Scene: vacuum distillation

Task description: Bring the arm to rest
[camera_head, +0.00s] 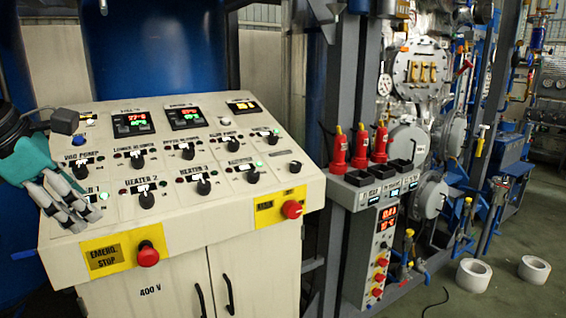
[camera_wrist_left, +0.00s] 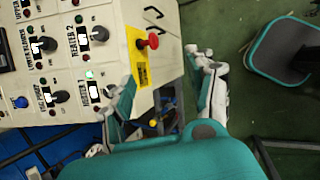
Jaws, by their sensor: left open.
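My left arm comes in from the left edge of the head view. Its teal and grey gripper (camera_head: 80,208) is over the left side of the sloped control panel (camera_head: 190,220), near the lower-left knobs. In the left wrist view the two fingers of the gripper (camera_wrist_left: 167,75) are spread apart with nothing between them. The panel's corner and the floor show beyond them. I cannot tell whether a finger touches the panel. The gripper hides part of the heater 1 area in the head view. My right gripper is not in view.
The panel carries several black knobs, a red emergency-stop button (camera_head: 148,254) and another red button (camera_head: 291,209). Three red bottle-like items (camera_head: 360,146) stand on a rack to the right. Blue tanks (camera_head: 150,50) stand behind.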

